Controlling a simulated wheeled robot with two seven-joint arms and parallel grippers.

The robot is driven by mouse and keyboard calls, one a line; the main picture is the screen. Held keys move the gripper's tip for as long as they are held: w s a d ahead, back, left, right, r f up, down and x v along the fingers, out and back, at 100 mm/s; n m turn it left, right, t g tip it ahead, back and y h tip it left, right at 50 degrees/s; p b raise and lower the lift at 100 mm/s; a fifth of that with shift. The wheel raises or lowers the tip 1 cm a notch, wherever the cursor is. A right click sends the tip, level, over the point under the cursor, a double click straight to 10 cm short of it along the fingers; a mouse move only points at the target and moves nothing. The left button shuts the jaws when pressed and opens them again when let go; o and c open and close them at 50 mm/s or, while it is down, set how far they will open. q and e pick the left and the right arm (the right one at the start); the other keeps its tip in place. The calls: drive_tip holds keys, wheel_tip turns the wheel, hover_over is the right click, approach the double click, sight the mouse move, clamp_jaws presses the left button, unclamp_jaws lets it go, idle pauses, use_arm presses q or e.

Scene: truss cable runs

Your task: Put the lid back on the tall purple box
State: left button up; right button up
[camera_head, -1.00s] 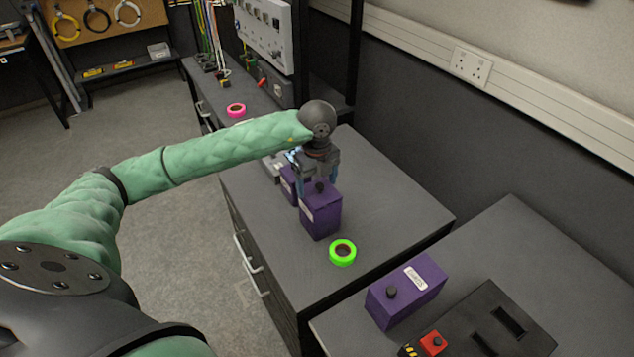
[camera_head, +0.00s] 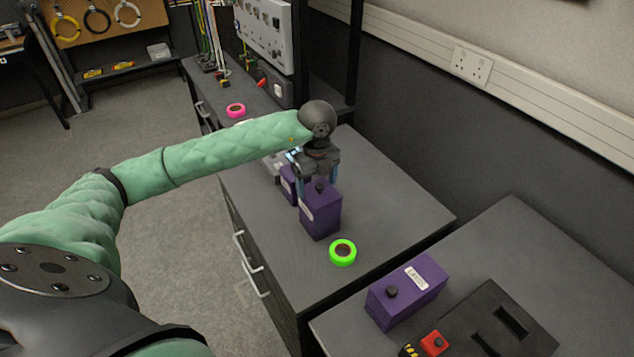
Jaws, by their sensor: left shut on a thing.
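The tall purple box (camera_head: 321,219) stands upright on the dark cabinet top. A purple lid with a black knob (camera_head: 320,187) is at its top, and I see no clear gap between them. My left gripper (camera_head: 318,187) comes down from above, its fingers on either side of the knob, shut on the lid. The gripper's far finger and the lid's back edge are partly hidden. My right gripper is not in view.
Another purple box (camera_head: 288,184) stands close behind, partly hidden. A green tape roll (camera_head: 343,253) lies in front. A low purple box (camera_head: 406,291) and a black case with a red button (camera_head: 434,343) are on the nearer bench. Cabinet top to the right is clear.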

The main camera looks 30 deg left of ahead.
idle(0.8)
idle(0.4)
use_arm(q)
drive_tip(key=o, duration=0.9)
drive_tip(key=shift+o, duration=0.2)
drive_tip(key=shift+r, duration=0.1)
drive_tip(key=shift+r+p, duration=1.1)
drive_tip(key=shift+r, duration=2.3)
clamp_jaws()
